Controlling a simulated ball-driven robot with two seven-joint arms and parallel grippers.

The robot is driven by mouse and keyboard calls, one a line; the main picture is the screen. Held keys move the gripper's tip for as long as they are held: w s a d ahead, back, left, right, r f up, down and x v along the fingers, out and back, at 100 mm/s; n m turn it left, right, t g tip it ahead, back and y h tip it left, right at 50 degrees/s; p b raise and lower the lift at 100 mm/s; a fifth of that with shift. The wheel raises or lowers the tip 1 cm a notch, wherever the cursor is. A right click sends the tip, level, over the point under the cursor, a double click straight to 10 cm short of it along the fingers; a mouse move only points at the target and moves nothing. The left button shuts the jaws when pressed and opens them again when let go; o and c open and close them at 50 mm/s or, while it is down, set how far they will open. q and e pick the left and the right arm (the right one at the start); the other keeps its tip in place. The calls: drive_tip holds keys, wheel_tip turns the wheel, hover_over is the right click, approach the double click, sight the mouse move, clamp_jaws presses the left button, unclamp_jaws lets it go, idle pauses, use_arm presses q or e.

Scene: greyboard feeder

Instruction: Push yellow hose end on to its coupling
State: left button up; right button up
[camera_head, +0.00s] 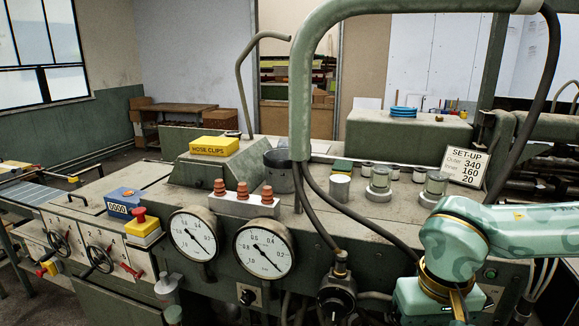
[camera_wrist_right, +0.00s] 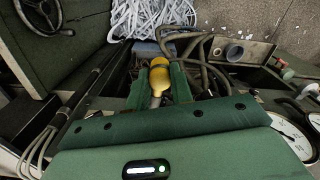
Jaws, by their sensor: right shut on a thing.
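In the right wrist view, the fingers of my right gripper (camera_wrist_right: 160,82) are closed around a yellow hose end (camera_wrist_right: 159,76). It has a rounded top and a tapering body, with a pale tip below. I cannot make out the yellow hose's coupling, or whether the hose end touches it. In the head view my right arm comes in at the lower right and runs down to the bottom edge; its fingertips and the hose end cannot be made out there. My left gripper is in neither view.
Two dial gauges (camera_head: 265,248) and a front panel with red knobs face me. A bent green pipe (camera_head: 301,110) arches over the machine top. Dark hoses hang from it to a fitting (camera_head: 337,290). In the wrist view, several dark hoses (camera_wrist_right: 205,65) lie close beside the gripper.

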idle(0.7)
drive_tip(key=a+r+n, duration=0.2)
drive_tip(key=a+n, duration=0.2)
drive_tip(key=a, duration=0.3)
drive_tip(key=a+r+n, duration=0.2)
drive_tip(key=a+n, duration=0.2)
drive_tip(key=a, duration=0.3)
drive_tip(key=shift+r, duration=0.35)
drive_tip(key=s+d+r+m, duration=0.1)
drive_tip(key=d+r+m, duration=0.2)
drive_tip(key=d+r, duration=0.1)
drive_tip(key=shift+s+r, duration=0.35)
drive_tip(key=shift+s, duration=0.05)
drive_tip(key=w+a+m, duration=0.5)
drive_tip(key=w+a, duration=0.2)
drive_tip(key=a, duration=0.3)
drive_tip(key=shift+w+a, duration=0.3)
